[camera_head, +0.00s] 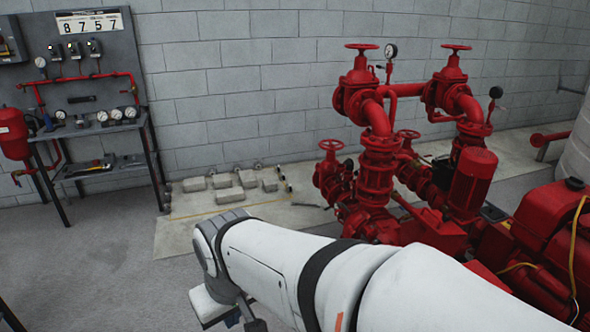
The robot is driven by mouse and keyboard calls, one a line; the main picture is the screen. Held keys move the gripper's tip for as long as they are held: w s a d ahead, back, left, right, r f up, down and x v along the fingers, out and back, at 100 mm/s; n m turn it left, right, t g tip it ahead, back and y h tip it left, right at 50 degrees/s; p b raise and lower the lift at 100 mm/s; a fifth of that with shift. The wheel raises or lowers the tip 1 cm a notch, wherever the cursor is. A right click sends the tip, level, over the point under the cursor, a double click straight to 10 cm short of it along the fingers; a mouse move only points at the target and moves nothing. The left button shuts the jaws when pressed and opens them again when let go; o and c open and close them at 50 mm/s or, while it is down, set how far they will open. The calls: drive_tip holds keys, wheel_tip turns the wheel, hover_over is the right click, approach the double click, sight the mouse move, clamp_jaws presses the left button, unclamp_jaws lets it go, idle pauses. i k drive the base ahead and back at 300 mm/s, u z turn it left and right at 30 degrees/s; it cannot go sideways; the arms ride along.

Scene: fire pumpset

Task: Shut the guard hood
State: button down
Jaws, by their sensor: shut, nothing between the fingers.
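The red pumpset (375,180) stands right of centre, with upright valves, pipes and a red motor (472,178). I cannot pick out the guard hood for certain. A low red box-like cover (432,232) shows between the pipework and my arm, and I cannot tell whether it is the hood or whether it is open. My white arm crosses the lower right and hides the near lower part of the pumpset. My gripper (254,323) shows only in part at the bottom edge, below my wrist and left of the pumpset. It is shut and empty, its fingertips cut off by the frame.
A workbench (100,130) with gauges and red piping stands at the left wall. Several grey blocks (230,195) lie on the pale concrete plinth (190,232) behind my wrist. Red machinery (545,235) fills the right side.

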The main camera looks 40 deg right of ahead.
sight(447, 237)
drive_tip(key=u, duration=0.05)
drive_tip(key=i, duration=1.7)
drive_tip(key=z, duration=3.15)
drive_tip(key=i, duration=1)
drive_tip(key=z, duration=0.1)
